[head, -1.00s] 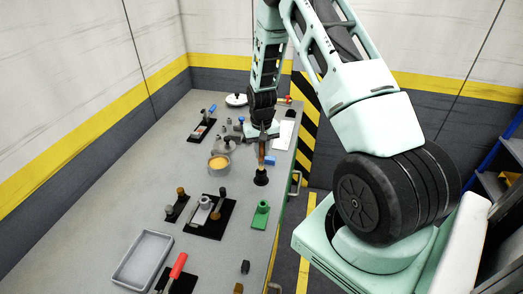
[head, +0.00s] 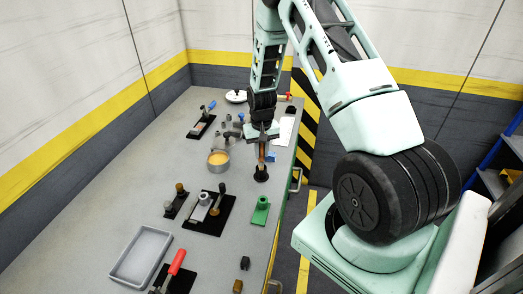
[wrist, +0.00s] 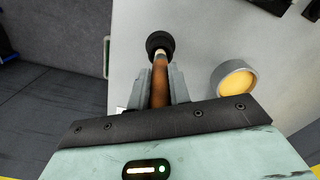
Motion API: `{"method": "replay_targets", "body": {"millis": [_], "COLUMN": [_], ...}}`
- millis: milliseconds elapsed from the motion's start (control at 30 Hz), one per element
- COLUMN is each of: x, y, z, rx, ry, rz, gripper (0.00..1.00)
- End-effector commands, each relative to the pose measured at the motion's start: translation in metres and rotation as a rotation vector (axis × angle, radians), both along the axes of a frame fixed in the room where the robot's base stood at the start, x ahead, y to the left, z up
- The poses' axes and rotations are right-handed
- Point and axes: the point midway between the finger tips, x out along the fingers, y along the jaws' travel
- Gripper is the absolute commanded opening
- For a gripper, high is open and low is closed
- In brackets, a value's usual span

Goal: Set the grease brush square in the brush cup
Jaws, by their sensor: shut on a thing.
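The grease brush has a brown handle (head: 262,152) and hangs upright in my gripper (head: 263,140). The wrist view shows the handle (wrist: 160,85) between the two grey fingers (wrist: 160,88), which are shut on it. A pale band shows at its far end. The black brush cup (head: 261,174) stands on the bench directly under the brush. In the wrist view the cup (wrist: 160,41) is round and dark at the brush's far end. The brush's lower end meets or overlaps the cup's mouth; I cannot tell how deep it sits.
A round tin of orange grease (head: 218,160) stands left of the cup. A blue block (head: 271,156) is close behind the cup on the right. A green holder (head: 260,210) and a black board with tools (head: 209,228) lie nearer.

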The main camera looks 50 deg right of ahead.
Motion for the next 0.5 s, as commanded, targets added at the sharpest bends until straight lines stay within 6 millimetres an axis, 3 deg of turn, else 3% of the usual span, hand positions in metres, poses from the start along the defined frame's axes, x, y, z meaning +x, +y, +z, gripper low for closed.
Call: {"method": "replay_targets", "body": {"millis": [500], "x": [0.0], "y": [0.0], "z": [-0.013], "rx": [0.0], "ry": [0.0], "rz": [0.0], "gripper": [0.0]}}
